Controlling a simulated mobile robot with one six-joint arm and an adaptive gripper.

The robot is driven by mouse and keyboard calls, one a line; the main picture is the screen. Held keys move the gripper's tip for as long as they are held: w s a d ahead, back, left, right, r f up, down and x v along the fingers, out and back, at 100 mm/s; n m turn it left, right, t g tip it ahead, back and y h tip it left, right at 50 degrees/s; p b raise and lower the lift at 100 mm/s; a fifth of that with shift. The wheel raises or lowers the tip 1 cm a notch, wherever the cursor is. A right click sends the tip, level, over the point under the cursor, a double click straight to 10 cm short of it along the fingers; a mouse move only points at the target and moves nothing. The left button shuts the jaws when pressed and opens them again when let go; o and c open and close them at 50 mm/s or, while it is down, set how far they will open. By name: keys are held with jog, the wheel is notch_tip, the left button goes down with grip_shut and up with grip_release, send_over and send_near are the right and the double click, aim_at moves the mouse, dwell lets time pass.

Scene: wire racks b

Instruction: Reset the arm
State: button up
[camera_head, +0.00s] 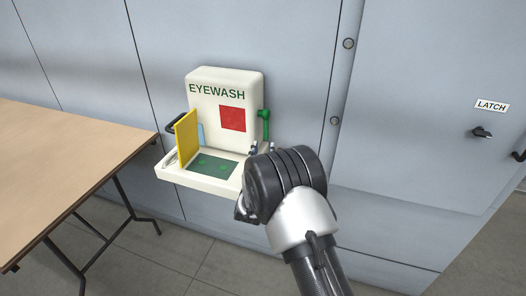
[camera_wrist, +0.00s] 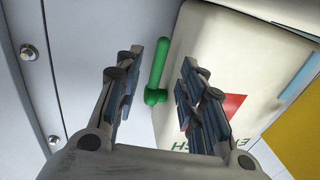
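My arm reaches up from the bottom right in the head view, and its wrist hides part of my gripper (camera_head: 262,150). In the wrist view my gripper (camera_wrist: 155,88) is open, with its two fingers well apart. A green handle (camera_wrist: 155,75) on the side of the eyewash station shows between the fingers, and nothing is held. The handle (camera_head: 264,122) also shows upright in the head view, just beyond the gripper. The cream eyewash station (camera_head: 206,88) is on the grey wall, with a red square and a tray. I cannot tell whether a finger touches the station.
A yellow panel (camera_head: 187,139) stands upright on the left of the station's tray (camera_head: 206,182). A wooden table (camera_head: 60,165) is at the left. A wall panel with a LATCH label (camera_head: 491,106) and a dark knob (camera_head: 482,132) is at the right. Open floor lies below.

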jog(key=s+d+r+n+g+y, duration=0.1)
jog(key=s+d+r+g+y, duration=0.15)
jog(key=s+r, duration=0.45)
jog(key=s+d+r+g+y, duration=0.1)
jog(key=s+d+r+g, duration=0.3)
jog(key=r, duration=0.5)
jog(key=s+d+f+g, duration=0.1)
jog(key=s+d+g, duration=0.1)
jog(key=s, duration=1.1)
jog(key=s+d+f+g+h, duration=0.1)
jog(key=s+d, duration=0.3)
jog(key=s, duration=0.9)
jog(key=s+d+f+g, duration=0.1)
jog(key=s+d+g, duration=0.2)
jog(key=s, duration=1)
jog(key=shift+s+g, duration=0.25)
jog(key=shift+g, duration=0.2)
jog(key=shift+w+f, duration=0.1)
